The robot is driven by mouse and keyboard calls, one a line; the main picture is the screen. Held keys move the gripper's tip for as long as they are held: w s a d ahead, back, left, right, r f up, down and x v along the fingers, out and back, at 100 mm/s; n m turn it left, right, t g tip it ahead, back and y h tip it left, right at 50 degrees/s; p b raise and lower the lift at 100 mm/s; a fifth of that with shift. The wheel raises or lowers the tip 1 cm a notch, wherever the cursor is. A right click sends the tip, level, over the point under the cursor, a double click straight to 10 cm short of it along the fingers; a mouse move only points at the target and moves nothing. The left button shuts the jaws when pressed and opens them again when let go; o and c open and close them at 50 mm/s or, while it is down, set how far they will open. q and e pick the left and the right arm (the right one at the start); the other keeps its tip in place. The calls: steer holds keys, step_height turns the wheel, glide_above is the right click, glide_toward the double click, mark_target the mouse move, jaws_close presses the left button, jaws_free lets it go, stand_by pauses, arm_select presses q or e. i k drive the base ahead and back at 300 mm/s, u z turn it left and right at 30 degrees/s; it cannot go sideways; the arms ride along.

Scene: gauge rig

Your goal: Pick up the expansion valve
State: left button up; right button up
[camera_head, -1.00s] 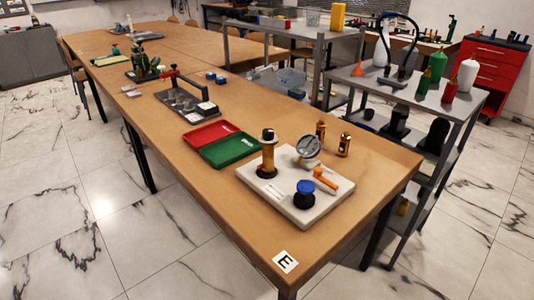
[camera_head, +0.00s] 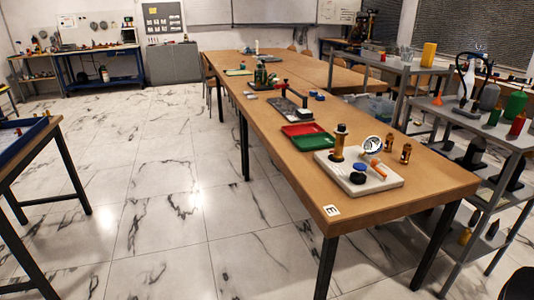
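On the near end of the long wooden table (camera_head: 300,188), a white rig board (camera_head: 390,182) carries a brass column with a black top (camera_head: 339,142), a round gauge (camera_head: 372,144), a blue-topped black knob (camera_head: 358,173) and an orange-handled part (camera_head: 376,163). Two small brass fittings stand behind the board, one on the left (camera_head: 388,142) and one on the right (camera_head: 406,153). I cannot tell which of these parts is the expansion valve. Neither of my grippers is in view.
Red (camera_head: 300,129) and green (camera_head: 313,142) trays lie beyond the board. A grey shelf cart (camera_head: 470,122) with bottles stands along the table's right side. Another table (camera_head: 28,145) is at the left edge. The marble floor (camera_head: 150,190) between the tables is open.

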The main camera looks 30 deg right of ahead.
mark_target(339, 137)
steer(key=u, duration=0.4)
steer(key=i, duration=0.8)
steer(key=z, duration=0.95)
steer(key=i, duration=1.05)
steer(key=z, duration=1.2)
